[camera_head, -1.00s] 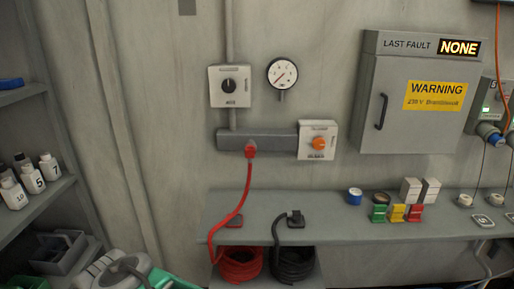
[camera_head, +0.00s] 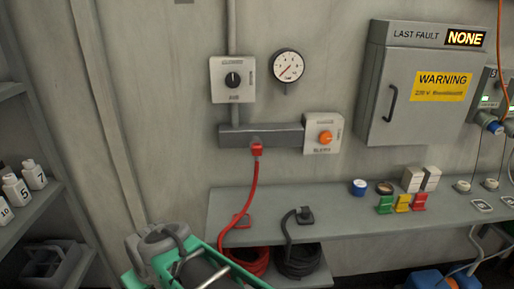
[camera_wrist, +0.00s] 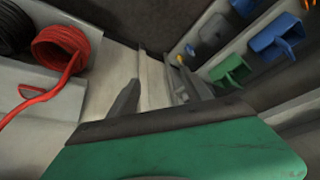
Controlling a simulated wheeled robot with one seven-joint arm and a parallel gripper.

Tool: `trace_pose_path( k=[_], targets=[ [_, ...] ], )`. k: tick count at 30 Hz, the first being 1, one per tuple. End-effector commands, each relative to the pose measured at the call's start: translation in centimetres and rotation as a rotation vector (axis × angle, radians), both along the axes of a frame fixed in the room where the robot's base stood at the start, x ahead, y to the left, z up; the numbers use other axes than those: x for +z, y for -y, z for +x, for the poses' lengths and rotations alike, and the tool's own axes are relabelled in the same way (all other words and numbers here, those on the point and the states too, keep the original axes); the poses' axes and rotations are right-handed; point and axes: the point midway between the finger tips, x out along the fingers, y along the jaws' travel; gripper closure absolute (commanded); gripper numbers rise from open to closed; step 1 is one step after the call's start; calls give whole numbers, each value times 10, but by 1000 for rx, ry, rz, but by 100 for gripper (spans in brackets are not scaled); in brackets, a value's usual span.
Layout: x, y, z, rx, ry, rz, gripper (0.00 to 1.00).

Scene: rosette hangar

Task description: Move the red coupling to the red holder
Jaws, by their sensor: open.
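The red coupling (camera_head: 257,149) is seated in the front of the grey wall manifold (camera_head: 232,138), with its red hose hanging down to the bench. The red holder (camera_head: 238,222) is a small red frame on the left part of the bench, beside the hose; no coupling shows in it. It also shows at the left of the wrist view (camera_wrist: 32,90). My gripper (camera_wrist: 160,92) is open, its dark fingers apart with nothing between them. It is away from the coupling, which is not in the wrist view. My green and grey arm shows low in the head view; fingertips are unclear there.
A black coupling (camera_head: 305,215) stands on the bench (camera_head: 340,222), right of the red holder. Coiled red hose (camera_wrist: 62,48) and black hose (camera_head: 298,262) lie below. An orange-knob box (camera_head: 325,134) adjoins the manifold. Shelves with bottles (camera_head: 15,190) stand left.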

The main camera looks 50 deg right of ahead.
Motion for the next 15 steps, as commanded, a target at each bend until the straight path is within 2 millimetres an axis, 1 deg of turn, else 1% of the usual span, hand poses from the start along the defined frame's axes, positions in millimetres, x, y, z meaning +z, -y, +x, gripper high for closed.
trace_pose_path(
  k=[1, 2, 3, 5, 6, 7, 8, 9, 11, 12, 14, 15],
  targets=[
    [10, 26, 19, -48, 71, -4, 40],
    [13, 41, 31, -72, 123, -8, 40],
    [20, 64, 46, -107, 199, -19, 40],
    [31, 101, 64, -163, 310, -43, 40],
    [39, 127, 72, -202, 382, -63, 40],
    [44, 147, 76, -233, 435, -80, 40],
    [51, 167, 79, -264, 486, -99, 40],
    [60, 193, 79, -308, 554, -128, 40],
    [74, 233, 74, -376, 650, -177, 40],
    [84, 258, 67, -421, 710, -213, 40],
    [97, 294, 52, -491, 793, -273, 40],
    [106, 315, 40, -536, 843, -312, 40]
  ],
)
